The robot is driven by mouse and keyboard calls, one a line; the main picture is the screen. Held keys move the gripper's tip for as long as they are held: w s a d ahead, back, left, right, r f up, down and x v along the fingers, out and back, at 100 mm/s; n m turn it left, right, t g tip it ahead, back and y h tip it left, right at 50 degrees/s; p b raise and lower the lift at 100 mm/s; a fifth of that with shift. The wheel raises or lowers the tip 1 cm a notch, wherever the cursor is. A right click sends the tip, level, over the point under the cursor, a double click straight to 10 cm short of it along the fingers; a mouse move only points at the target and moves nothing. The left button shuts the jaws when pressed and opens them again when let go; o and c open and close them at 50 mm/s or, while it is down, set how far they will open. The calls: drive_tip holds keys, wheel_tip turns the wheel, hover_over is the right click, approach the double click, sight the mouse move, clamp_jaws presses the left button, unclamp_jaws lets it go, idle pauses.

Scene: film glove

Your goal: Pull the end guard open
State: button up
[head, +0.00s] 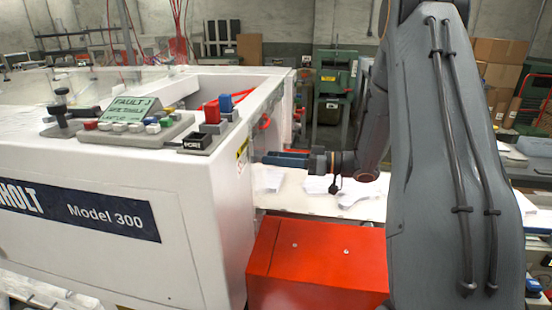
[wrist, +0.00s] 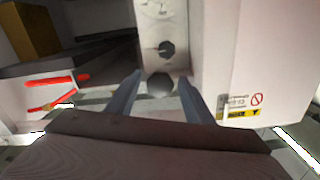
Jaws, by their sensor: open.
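The white machine (head: 110,240) marked Model 300 fills the left of the head view. My gripper (head: 268,157) reaches in from the right to its end face, beside a yellow label. In the wrist view my gripper (wrist: 160,78) is open, its two fingers apart. A round grey knob (wrist: 160,86) shows between the fingertips, with a pale plate (wrist: 151,30) and a black dial (wrist: 167,48) above it. I cannot tell whether the fingers touch the knob. No part is clearly marked as the end guard, and the machine's end face is mostly edge-on in the head view.
A red box (head: 318,265) stands below my arm against the machine's end. A white table (head: 300,190) with stacks of pale sheets is behind it. A control panel (head: 135,128) with a green fault display sits on top of the machine. Red handles (wrist: 57,81) show left in the wrist view.

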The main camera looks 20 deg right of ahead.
clamp_jaws()
